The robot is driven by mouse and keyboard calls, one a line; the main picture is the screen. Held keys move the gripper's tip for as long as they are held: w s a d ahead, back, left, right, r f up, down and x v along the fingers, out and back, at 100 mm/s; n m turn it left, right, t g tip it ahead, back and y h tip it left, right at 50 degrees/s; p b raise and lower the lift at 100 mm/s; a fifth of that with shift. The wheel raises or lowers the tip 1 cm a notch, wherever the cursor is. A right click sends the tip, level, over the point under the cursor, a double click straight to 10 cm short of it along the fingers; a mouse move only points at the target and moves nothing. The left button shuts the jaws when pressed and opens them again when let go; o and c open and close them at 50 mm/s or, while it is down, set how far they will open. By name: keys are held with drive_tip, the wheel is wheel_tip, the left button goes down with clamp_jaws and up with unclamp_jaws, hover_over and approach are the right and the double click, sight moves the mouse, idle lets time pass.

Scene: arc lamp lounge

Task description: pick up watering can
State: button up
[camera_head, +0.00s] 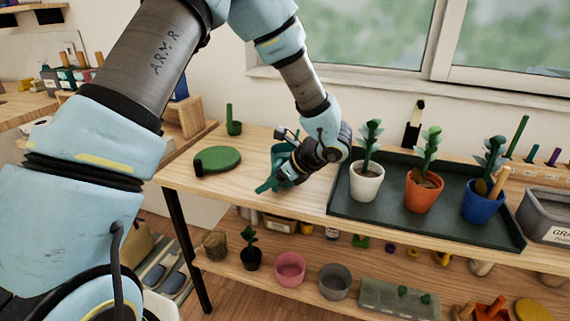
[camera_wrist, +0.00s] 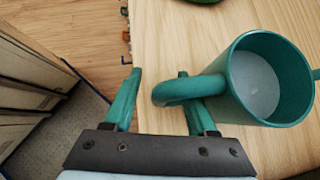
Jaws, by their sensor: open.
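The watering can (camera_wrist: 240,90) is teal with a round open top and a pale grey inside, in the wrist view at the right. Its loop handle (camera_wrist: 165,92) points left toward my gripper (camera_wrist: 155,85). My gripper is open, with its two teal fingers either side of the handle's outer end. The right finger overlaps the loop in the picture; whether it touches is unclear. In the head view my gripper (camera_head: 270,183) is low over the left part of the wooden table, and the can is largely hidden by it there.
A dark tray (camera_head: 345,212) with three potted plants is close on the right. The lower shelf (camera_head: 225,265) holds several pots. The table edge is near.

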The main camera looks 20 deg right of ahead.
drive_tip(key=shift+w+a+f, duration=0.2)
drive_tip(key=shift+w+f, duration=0.05)
drive_tip(key=shift+f, duration=0.1)
clamp_jaws()
idle(1.2)
